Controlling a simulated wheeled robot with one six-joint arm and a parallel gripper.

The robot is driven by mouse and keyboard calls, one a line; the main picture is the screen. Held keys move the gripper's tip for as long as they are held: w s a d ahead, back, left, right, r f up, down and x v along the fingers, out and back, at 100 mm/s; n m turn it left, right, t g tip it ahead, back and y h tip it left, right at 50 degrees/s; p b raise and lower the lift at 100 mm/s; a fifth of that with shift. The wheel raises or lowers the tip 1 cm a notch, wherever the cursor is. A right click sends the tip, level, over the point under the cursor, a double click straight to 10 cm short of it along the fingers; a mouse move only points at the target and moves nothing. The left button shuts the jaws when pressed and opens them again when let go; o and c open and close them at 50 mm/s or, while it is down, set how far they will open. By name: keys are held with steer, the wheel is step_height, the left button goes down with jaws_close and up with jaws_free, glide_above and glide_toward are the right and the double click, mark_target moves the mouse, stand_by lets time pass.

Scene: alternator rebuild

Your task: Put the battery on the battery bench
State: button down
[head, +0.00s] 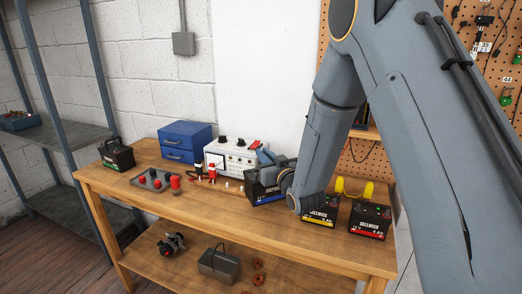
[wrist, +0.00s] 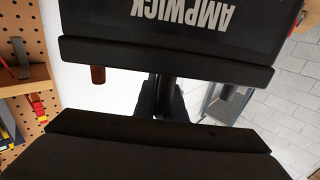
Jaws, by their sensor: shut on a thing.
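A black battery with a blue stripe (head: 262,190) is at the middle of the wooden bench (head: 205,207) in the head view, partly hidden by my gripper (head: 270,160). My gripper is shut on this battery from above. In the wrist view the battery's black face with the upside-down word AMPWICK (wrist: 184,18) fills the top, close to the dark jaws. The exact grip point is hidden. The battery is at or just above the bench top; I cannot tell whether it touches.
Two black batteries, one yellow-striped (head: 319,212) and one red-striped (head: 369,219), stand at right. A green-striped battery (head: 117,154), a grey tray (head: 153,181), blue drawers (head: 186,142) and a white instrument (head: 230,156) stand at left. The front middle is clear.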

steer(key=shift+w+f+p, duration=0.1)
steer(key=shift+f+p, duration=0.45)
steer(key=shift+f, duration=1.35)
steer(key=c, duration=2.2)
jaws_free()
steer(key=shift+f, duration=0.25)
steer(key=o, duration=0.4)
steer(key=shift+r, duration=0.1)
steer(key=shift+s+d, duration=0.1)
steer(key=shift+s, duration=0.15)
steer(key=b+v, duration=0.3)
steer(key=v, duration=0.8)
steer(key=shift+s+d+r, duration=0.1)
steer(key=shift+s+d, duration=0.1)
steer(key=shift+s, duration=0.15)
steer(key=shift+w, duration=0.1)
